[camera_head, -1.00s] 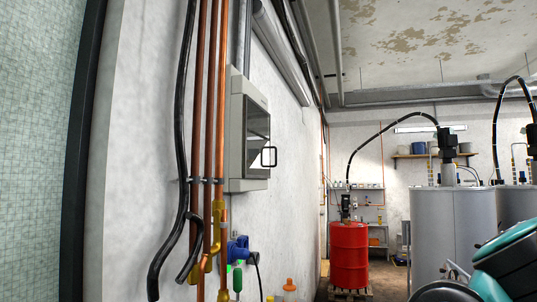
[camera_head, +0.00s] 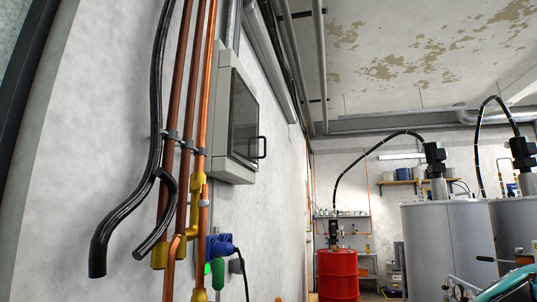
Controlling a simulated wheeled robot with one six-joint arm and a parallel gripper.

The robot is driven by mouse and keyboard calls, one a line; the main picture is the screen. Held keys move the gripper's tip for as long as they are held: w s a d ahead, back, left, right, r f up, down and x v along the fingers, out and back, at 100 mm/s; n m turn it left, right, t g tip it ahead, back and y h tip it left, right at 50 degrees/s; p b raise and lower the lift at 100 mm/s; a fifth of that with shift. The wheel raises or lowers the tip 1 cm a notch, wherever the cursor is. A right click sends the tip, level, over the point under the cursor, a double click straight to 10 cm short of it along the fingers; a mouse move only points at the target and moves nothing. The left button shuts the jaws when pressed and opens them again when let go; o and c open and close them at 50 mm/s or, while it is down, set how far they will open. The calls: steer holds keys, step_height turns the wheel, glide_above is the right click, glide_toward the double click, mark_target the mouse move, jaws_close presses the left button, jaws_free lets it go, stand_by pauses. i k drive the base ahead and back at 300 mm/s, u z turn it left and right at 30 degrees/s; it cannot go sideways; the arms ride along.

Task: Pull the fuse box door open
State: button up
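A grey fuse box (camera_head: 224,110) is mounted on the white wall left of centre, seen at a steep angle. Its door has a dark window (camera_head: 243,118) and lies against the box, apparently closed. A black handle (camera_head: 261,148) sticks out from the door's right side. My gripper is not in view, and nothing touches the handle.
Copper pipes (camera_head: 207,95) and a black hose (camera_head: 152,140) run down the wall left of the box. A blue plug (camera_head: 220,247) is below it. A red drum (camera_head: 338,276) and large grey tanks (camera_head: 449,248) stand to the right. Teal equipment (camera_head: 519,281) shows at lower right.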

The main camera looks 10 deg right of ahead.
mark_target(245, 126)
steer(key=z, duration=0.35)
steer(key=i, duration=1.85)
steer(key=z, duration=0.4)
